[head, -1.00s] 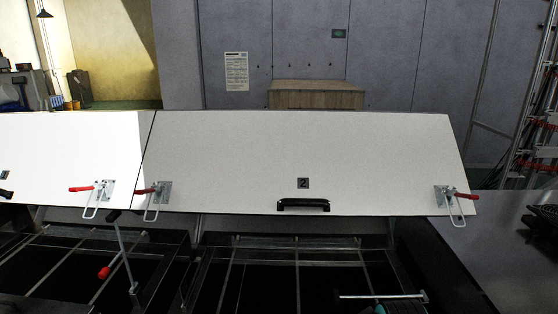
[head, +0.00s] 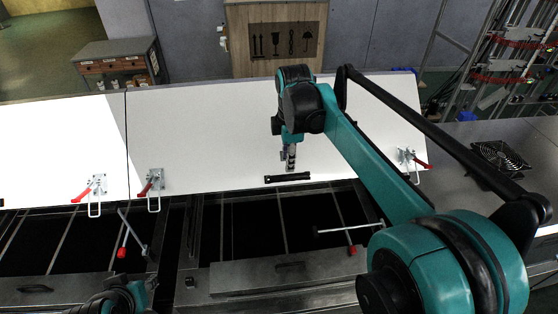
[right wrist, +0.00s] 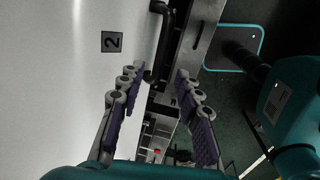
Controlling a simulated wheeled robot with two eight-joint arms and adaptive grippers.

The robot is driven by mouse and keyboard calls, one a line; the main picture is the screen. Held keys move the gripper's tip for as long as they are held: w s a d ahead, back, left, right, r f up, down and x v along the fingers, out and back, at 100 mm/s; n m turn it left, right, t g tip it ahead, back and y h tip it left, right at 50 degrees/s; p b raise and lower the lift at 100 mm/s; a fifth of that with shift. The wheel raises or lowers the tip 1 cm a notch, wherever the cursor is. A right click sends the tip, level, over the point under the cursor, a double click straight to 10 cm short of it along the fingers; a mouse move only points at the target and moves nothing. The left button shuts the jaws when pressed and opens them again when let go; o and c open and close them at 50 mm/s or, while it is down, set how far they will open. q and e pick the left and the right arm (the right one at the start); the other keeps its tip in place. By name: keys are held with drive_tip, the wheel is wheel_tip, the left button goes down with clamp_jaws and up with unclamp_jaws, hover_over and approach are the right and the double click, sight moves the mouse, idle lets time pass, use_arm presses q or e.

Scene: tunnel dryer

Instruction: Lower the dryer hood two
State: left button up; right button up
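Hood two (head: 210,130) is a white panel, raised and tilted over the dark dryer bed. Its black bar handle (head: 287,177) is at the lower edge; it also shows in the right wrist view (right wrist: 167,30), beside the "2" label (right wrist: 111,42). My right gripper (head: 291,165) points down just above the handle in the head view. In the right wrist view its fingers (right wrist: 158,80) are apart, with the handle's near end around the gap between the tips; contact cannot be told. Only part of my left arm shows at the bottom left; its gripper is not visible.
Red-levered clamps sit at the hood's left (head: 154,186) and right (head: 408,160) lower corners. Another white hood (head: 60,150) adjoins on the left. A rod with a red knob (head: 352,250) stands below. A steel table with a black fan (head: 498,160) is at the right.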

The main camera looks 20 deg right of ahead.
sight(288, 176)
drive_tip(key=f, duration=0.7)
drive_tip(key=shift+w+d+f+p, duration=0.15)
drive_tip(key=shift+w+p, duration=0.25)
drive_tip(key=shift+s, duration=0.1)
clamp_jaws()
